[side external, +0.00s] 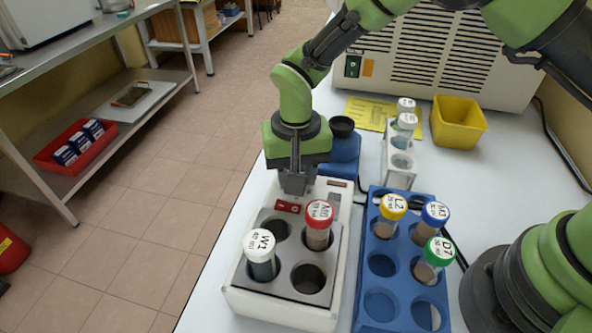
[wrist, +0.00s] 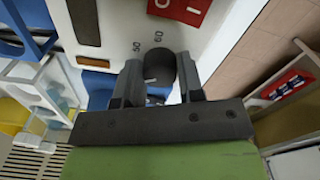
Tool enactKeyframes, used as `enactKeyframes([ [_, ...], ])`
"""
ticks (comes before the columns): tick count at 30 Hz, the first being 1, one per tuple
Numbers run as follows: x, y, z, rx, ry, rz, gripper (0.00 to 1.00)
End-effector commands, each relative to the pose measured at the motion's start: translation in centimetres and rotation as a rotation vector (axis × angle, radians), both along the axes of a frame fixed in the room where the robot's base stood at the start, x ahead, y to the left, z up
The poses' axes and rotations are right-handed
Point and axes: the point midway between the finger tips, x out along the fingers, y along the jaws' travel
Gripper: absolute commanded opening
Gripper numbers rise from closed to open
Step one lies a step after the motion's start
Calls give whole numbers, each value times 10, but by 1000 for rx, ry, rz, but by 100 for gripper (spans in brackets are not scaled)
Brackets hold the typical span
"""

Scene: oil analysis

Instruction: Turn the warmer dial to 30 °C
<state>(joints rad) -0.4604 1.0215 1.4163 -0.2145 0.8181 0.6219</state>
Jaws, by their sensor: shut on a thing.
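The warmer (side external: 285,309) is a white box with a grey block on top, standing at the table's front left. In the wrist view its white panel (wrist: 118,22) shows the marks 50 and 60 beside the dark round dial (wrist: 160,68). The dial has a pale pointer line. My gripper (wrist: 160,88) has one finger on each side of the dial and is shut on it. In the side external view my gripper (side external: 297,186) is down at the warmer's far end and hides the dial. The other scale marks are hidden or out of view.
A red switch (side external: 288,206) sits on the warmer near my gripper. The block holds a white-capped tube (side external: 260,250) and a red-capped tube (side external: 318,228). A blue rack (side external: 366,270) with several capped tubes stands close on the right.

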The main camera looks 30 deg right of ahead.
Motion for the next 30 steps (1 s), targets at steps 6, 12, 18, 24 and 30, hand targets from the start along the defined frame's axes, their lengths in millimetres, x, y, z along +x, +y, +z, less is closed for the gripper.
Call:
enactKeyframes([
  [6,0,0,0,1,2,165,12],
  [12,0,0,0,0,2,348,12],
  [18,0,0,0,0,2,517,12],
  [24,0,0,0,0,2,649,12],
  [30,0,0,1,0,2,735,12],
])
